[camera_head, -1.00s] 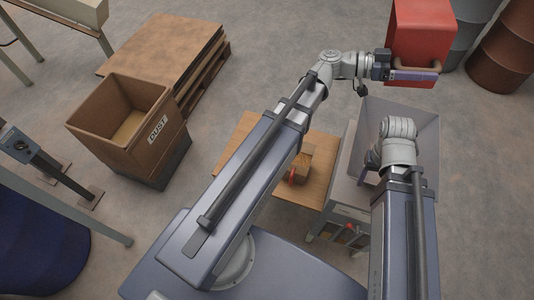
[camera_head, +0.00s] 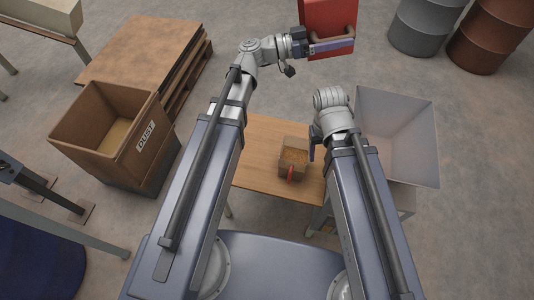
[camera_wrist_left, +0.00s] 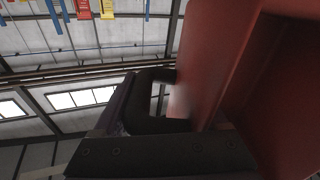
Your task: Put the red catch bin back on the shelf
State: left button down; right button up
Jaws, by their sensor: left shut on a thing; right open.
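The red catch bin (camera_head: 327,15) is at the top of the head view, cut off by the frame edge. My left gripper (camera_head: 330,47) is shut on the bin's brown handle and holds the bin out beyond the wooden table. In the left wrist view, the bin's red wall (camera_wrist_left: 222,50) fills the right side, and the dark handle (camera_wrist_left: 150,76) lies at the jaws. My right gripper (camera_head: 314,146) is open above the table's right side, partly hidden by its own arm. I cannot make out the shelf in these views.
A wooden table (camera_head: 262,135) carries a small box (camera_head: 293,158) of grain-like material. A grey hopper (camera_head: 400,125) stands right of my right arm. A brown DUST bin (camera_head: 150,150) and stacked boards (camera_head: 140,45) are at left. Grey (camera_head: 428,25) and rust-brown (camera_head: 490,38) drums stand upper right.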

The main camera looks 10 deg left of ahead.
pick_arm(q)
jog(key=s+a+f+m+g+y+b, duration=0.1)
jog(key=a+f+g+y+b, duration=0.2)
jog(key=f, duration=0.8)
jog(key=s+a+f+m+g+y+b, duration=0.1)
jog(key=f+y+b, duration=0.35)
jog(key=f, duration=0.55)
jog(key=s+a+f+m+g+y+b, duration=0.1)
jog(key=a+f+g+y+b, duration=0.2)
jog(key=f, duration=0.8)
jog(key=s+a+f+y, duration=0.1)
jog(key=a+f+y, duration=0.25)
jog(key=a, duration=0.45)
jog(key=s+a+f+y, duration=0.2)
jog(key=a+y, duration=0.3)
jog(key=a, duration=0.3)
jog(key=shift+m+t, duration=0.4)
jog(key=f+b, duration=0.7)
jog(key=b, duration=0.1)
jog(key=f+b, duration=1.6)
jog(key=shift+w+f, duration=0.2)
jog(key=shift+w, duration=0.05)
jog(key=shift+f, duration=0.1)
